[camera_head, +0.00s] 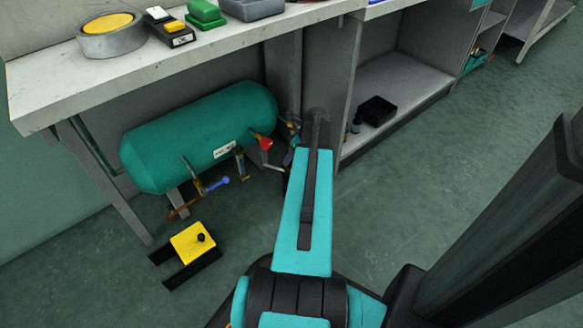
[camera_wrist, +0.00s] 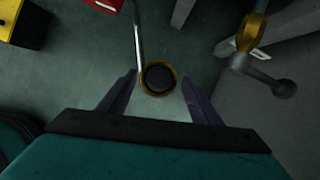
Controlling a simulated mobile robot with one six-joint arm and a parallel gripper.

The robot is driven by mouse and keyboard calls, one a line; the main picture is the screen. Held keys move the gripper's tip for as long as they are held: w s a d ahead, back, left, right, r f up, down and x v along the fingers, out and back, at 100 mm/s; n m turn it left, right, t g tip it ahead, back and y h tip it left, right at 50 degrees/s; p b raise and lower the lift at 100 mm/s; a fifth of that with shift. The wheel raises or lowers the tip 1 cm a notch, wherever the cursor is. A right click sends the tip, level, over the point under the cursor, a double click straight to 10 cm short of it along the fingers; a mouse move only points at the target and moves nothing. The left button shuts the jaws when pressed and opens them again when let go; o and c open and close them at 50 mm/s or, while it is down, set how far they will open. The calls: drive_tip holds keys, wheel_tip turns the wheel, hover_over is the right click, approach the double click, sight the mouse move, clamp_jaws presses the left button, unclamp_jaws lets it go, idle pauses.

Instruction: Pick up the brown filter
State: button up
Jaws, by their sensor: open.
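In the wrist view, a small round thing with a dark top and a brown-yellow rim (camera_wrist: 158,91) shows between the fingers. It looks like the brown filter seen from its end, but I cannot tell for sure. My gripper (camera_wrist: 157,79) is open, with one finger to each side of it. A gap shows on both sides, so the fingers do not look to touch it. In the head view my arm hides the gripper, and I cannot make out the filter there.
A thin metal rod (camera_wrist: 138,38) passes close by the round thing. A brass fitting with a lever (camera_wrist: 250,32) stands at the right. A green tank (camera_head: 200,135) lies under the workbench (camera_head: 110,85). A yellow-topped stand (camera_head: 190,242) is on the floor. An open shelf (camera_head: 395,85) stands at the right.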

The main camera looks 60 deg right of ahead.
drive_tip(key=shift+b+x, duration=0.55)
drive_tip(key=shift+x, duration=0.85)
drive_tip(key=shift+c, duration=0.2)
drive_tip(key=c, duration=1.2)
drive_tip(key=shift+o, duration=0.2)
drive_tip(key=shift+r, duration=0.15)
wheel_tip(320, 180, up, 10)
drive_tip(key=p, duration=0.4)
drive_tip(key=shift+p, duration=0.3)
